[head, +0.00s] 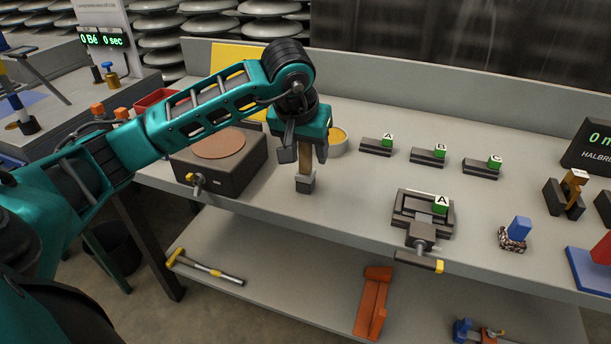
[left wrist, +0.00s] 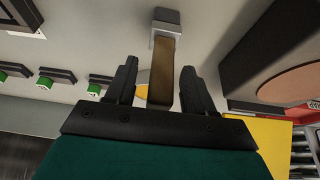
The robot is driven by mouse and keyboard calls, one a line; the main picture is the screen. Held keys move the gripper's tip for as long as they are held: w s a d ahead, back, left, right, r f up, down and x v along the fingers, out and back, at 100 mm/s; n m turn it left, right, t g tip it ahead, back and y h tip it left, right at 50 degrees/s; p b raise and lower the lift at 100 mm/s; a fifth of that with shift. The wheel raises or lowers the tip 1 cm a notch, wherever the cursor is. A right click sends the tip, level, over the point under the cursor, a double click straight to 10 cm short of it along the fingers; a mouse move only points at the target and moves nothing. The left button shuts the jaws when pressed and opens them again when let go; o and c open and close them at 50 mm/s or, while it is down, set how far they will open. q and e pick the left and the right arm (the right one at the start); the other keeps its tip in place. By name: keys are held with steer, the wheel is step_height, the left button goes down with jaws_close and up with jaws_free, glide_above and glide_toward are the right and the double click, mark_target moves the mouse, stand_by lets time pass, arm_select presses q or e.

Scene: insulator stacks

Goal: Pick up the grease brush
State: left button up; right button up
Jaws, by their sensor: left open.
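The grease brush, as I take it, is the upright brown wooden handle (head: 304,172) below my left gripper, with a grey block (head: 305,184) at its lower end on the bench. In the left wrist view the brown handle (left wrist: 162,75) runs between the two fingers toward the grey block (left wrist: 166,22). My left gripper (head: 304,155) points down over it and is open, with a gap on each side of the handle in the left wrist view (left wrist: 159,72). The handle's upper end is hidden in the head view. My right gripper is not in view.
A dark box with a round brown top (head: 220,145) stands just left of the handle. A yellow-topped round pot (head: 337,142) is close behind. A vise (head: 421,218) and blocks marked A, B and C stand to the right. The bench front edge is near.

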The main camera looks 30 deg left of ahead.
arm_select(q)
steer(key=shift+w+f, duration=0.1)
steer(key=shift+f, duration=0.05)
jaws_close()
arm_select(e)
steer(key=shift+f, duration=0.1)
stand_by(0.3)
arm_select(q)
step_height(320, 180, up, 20)
steer(key=p, duration=0.3)
steer(key=shift+p, duration=0.35)
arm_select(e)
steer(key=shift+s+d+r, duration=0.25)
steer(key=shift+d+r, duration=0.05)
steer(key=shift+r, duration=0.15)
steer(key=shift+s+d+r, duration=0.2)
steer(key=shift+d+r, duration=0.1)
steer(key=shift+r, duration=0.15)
